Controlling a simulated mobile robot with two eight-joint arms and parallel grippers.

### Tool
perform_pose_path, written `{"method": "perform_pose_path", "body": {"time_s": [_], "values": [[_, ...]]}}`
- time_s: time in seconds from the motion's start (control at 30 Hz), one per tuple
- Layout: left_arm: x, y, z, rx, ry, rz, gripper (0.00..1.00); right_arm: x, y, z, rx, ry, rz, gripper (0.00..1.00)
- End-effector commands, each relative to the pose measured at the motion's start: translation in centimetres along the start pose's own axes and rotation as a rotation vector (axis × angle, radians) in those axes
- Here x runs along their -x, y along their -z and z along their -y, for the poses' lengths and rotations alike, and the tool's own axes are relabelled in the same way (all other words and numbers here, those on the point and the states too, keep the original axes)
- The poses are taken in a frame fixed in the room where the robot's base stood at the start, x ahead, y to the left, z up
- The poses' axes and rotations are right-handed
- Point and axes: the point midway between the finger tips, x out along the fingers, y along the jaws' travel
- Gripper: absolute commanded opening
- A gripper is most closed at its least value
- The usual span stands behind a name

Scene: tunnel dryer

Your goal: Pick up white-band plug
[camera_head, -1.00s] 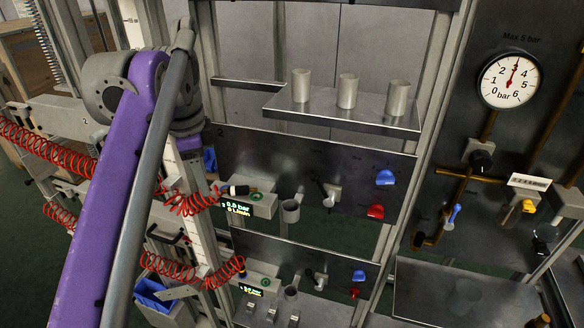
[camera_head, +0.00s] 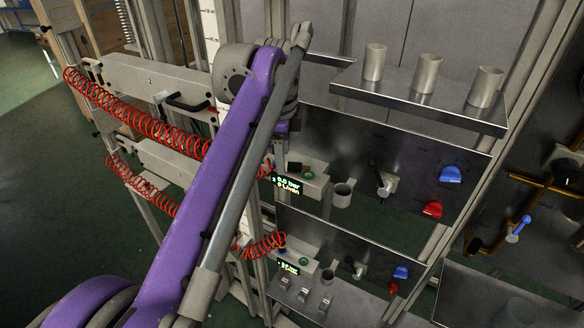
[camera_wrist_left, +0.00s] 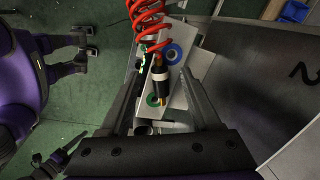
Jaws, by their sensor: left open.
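The white-band plug (camera_wrist_left: 160,74) shows in the left wrist view as a dark body with a white ring and a brass-coloured end. A red coiled hose (camera_wrist_left: 147,18) runs to its upper end. It appears to lie over a light grey box with a green ring and a blue ring. My left gripper (camera_wrist_left: 162,84) is open, with one finger on each side of the plug in that view. I cannot tell whether they touch it. In the head view my purple arm hides the left gripper and the plug. My right gripper is not clearly visible.
In the head view, a shelf (camera_head: 440,112) with three metal cups stands at upper right. Below it are a panel with a blue knob (camera_head: 450,174) and a red knob (camera_head: 432,208), and a small cup (camera_head: 342,194). Red coiled hoses (camera_head: 137,119) hang along the grey beams at left.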

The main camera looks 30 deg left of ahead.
Motion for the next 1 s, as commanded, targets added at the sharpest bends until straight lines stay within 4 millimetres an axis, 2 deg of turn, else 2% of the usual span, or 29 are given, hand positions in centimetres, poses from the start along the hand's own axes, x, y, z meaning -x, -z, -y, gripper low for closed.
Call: {"method": "perform_pose_path", "body": {"time_s": [0.03, 0.13, 0.4, 0.77, 1.0], "values": [[-0.9, 0.0, 0.0, 0.000, -0.001, 0.000, 0.64, -0.1, -0.2, 0.0, 0.000, 0.000, 0.002, 0.63], [-1.7, 0.0, 0.0, 0.001, 0.000, 0.000, 0.64, -0.2, -0.3, 0.0, 0.000, 0.000, 0.003, 0.63], [-1.9, 0.0, 0.0, 0.001, 0.001, 0.000, 0.64, -0.2, -0.3, 0.0, 0.000, 0.000, 0.002, 0.63], [-1.9, 0.0, 0.0, 0.001, 0.001, 0.000, 0.00, -0.2, -0.3, 0.0, 0.000, 0.000, 0.003, 0.63], [-1.9, 0.0, 0.0, 0.001, 0.001, 0.000, 0.00, -0.2, -0.3, 0.0, 0.000, 0.000, 0.003, 0.63]]}}
